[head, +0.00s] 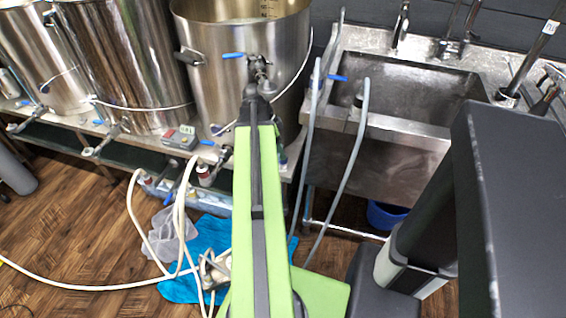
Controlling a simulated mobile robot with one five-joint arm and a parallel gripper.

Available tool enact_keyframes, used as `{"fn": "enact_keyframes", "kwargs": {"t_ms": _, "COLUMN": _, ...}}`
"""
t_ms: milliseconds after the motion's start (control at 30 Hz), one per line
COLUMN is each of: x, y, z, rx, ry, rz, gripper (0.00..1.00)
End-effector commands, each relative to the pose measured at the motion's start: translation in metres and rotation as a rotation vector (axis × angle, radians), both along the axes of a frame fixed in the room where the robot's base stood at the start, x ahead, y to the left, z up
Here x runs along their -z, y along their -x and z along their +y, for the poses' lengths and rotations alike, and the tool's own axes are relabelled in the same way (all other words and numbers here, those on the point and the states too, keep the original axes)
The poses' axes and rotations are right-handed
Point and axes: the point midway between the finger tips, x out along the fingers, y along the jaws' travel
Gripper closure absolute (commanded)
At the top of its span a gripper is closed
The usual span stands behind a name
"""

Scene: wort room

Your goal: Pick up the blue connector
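Several small blue pieces show, mostly handles on valves, and I cannot tell which is the blue connector. One blue piece (233,55) is at the front of the right steel kettle (215,85), just left of my arm's end. Another blue piece (337,78) sits at the sink's left rim, by the grey hoses. A third (214,129) lies low in front of the right kettle. My gripper (258,88) is at the far end of my green arm, in front of that kettle. Its fingers are too small and dark to read, and no held object is clear.
More steel kettles (125,65) stand left on a metal bench. A steel sink (405,95) is at right, with grey hoses (352,150) hanging over its front. Floor at lower left is mostly clear.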

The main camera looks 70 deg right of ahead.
Motion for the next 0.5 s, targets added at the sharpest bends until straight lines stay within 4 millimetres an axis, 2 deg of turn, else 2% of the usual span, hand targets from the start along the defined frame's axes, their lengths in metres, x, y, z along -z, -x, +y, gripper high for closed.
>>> {"fn": "enact_keyframes", "kwargs": {"t_ms": 33, "x": 0.013, "y": 0.002, "z": -0.001, "rx": 0.001, "ry": 0.000, "rz": 0.000, "gripper": 0.40}}
{"fn": "enact_keyframes", "kwargs": {"t_ms": 67, "x": 0.016, "y": 0.003, "z": -0.002, "rx": 0.001, "ry": 0.000, "rz": 0.000, "gripper": 0.40}}
{"fn": "enact_keyframes", "kwargs": {"t_ms": 267, "x": 0.020, "y": 0.005, "z": -0.003, "rx": -0.001, "ry": 0.000, "rz": 0.000, "gripper": 0.40}}
{"fn": "enact_keyframes", "kwargs": {"t_ms": 500, "x": 0.058, "y": 0.017, "z": -0.011, "rx": -0.001, "ry": 0.000, "rz": 0.000, "gripper": 0.40}}
